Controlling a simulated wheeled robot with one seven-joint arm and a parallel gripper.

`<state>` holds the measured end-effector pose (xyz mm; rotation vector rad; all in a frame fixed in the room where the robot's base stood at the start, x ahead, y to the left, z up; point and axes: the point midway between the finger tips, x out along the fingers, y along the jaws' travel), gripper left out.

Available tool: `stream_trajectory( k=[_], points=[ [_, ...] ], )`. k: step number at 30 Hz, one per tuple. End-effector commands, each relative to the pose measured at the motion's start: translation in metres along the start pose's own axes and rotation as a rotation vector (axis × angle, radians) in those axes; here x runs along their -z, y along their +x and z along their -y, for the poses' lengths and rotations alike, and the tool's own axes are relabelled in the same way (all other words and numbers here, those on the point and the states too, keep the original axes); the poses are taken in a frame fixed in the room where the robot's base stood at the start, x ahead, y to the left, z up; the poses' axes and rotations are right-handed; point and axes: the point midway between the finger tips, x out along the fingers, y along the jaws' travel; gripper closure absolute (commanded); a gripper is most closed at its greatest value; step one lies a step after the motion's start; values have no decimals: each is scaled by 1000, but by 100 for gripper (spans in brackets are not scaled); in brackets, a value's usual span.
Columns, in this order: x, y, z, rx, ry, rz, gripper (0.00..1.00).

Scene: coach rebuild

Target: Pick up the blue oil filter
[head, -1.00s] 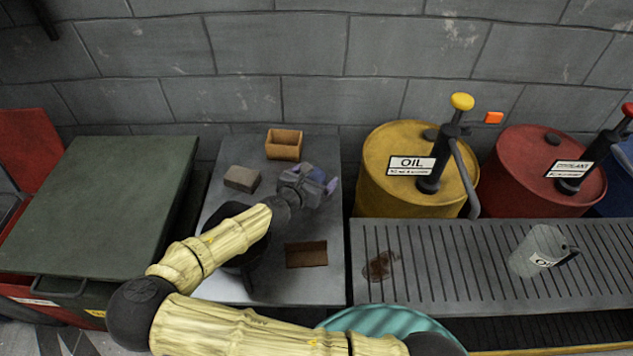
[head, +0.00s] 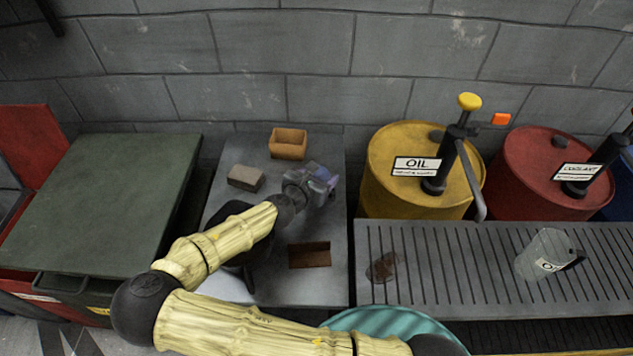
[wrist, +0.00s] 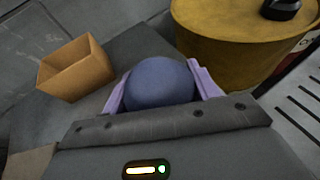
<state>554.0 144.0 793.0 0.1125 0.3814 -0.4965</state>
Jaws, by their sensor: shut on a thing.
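The blue oil filter (wrist: 160,82) shows in the wrist view as a rounded blue shape between the two pale purple fingers. My gripper (wrist: 162,90) is shut on it, with one finger on each side. In the head view my gripper (head: 325,182) is over the right part of the grey table (head: 235,285). There the filter is mostly hidden by the gripper, and I cannot tell whether its base touches the table.
An open tan box (head: 288,150) stands behind my gripper, with a grey block (head: 245,178) to the left. A brown box (head: 309,255) lies in front. The yellow oil drum (head: 405,190) is close on the right. A dark item on the table is partly behind my arm.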

Motion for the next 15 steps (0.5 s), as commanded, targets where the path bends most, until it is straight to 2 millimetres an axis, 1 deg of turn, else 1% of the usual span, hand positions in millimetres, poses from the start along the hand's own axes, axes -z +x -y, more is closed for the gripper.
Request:
stream_trajectory(
  k=[5,8,11,15],
  points=[
    [-2,0,0,1,1,1,73],
    [-6,-2,0,0,3,1,73],
    [-16,-6,-1,-1,4,1,73],
    [-39,-16,-2,-3,5,1,73]
  ],
)
